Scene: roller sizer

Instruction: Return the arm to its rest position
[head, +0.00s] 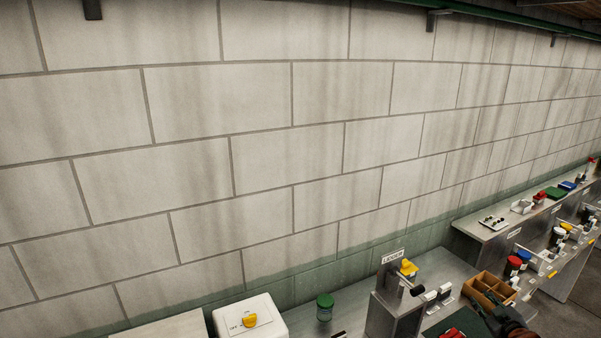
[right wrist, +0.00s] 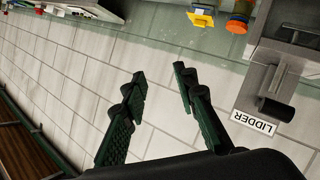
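My right gripper (right wrist: 160,82) shows in the right wrist view with its two dark green-black fingers spread apart and nothing between them. Behind the fingers is the pale block wall (right wrist: 70,60). In the head view, only a small dark part that looks like my right gripper (head: 507,320) shows at the bottom right edge, near the wooden tray (head: 487,291). My left gripper is in neither view.
A grey machine labelled LIDDER (head: 390,300) stands on the bench by the wall; it also shows in the right wrist view (right wrist: 262,90). A green-lidded jar (head: 325,307) and a white box with a yellow knob (head: 250,316) are left of it. Another bench (head: 480,229) holds several items.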

